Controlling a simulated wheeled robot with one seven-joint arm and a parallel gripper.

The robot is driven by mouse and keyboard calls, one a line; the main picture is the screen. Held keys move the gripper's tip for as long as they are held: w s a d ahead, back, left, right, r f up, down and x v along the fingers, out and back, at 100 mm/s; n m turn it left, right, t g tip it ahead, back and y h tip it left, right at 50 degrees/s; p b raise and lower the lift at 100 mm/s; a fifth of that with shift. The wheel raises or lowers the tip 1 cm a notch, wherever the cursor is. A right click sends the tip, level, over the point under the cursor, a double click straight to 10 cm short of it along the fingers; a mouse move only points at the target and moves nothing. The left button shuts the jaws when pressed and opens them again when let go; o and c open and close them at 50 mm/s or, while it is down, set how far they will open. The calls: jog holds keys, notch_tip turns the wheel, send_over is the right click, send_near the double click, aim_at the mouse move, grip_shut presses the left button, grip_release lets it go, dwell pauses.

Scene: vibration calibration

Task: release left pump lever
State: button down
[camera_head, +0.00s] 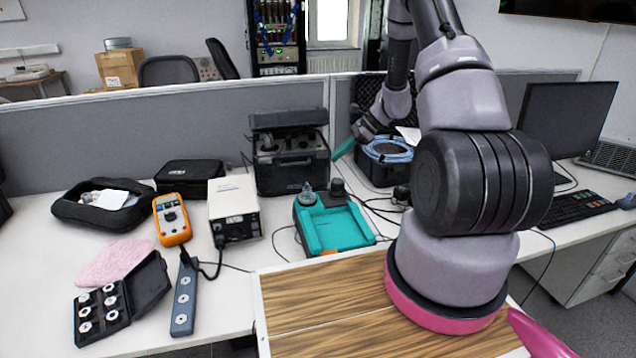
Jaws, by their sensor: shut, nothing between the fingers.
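A teal pump-like unit (334,228) sits on the white desk at the centre, with a clear-topped fitting (308,194) at its back left and a black knob (337,187) at its back right. I cannot make out a separate left pump lever. My arm reaches up and back over the desk.
A black case (291,165) stands behind the unit, with a blue cable coil (388,151) in a box to its right. A white box (234,207), orange multimeter (172,219) and power strip (184,296) lie left. A wood-grain top (325,300) is bare in front.

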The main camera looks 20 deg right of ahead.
jog(key=f, duration=0.3)
jog(key=shift+w+d+f+m, duration=0.15)
jog(key=shift+d+m, duration=0.2)
jog(key=shift+m, duration=0.05)
jog(key=x, duration=1)
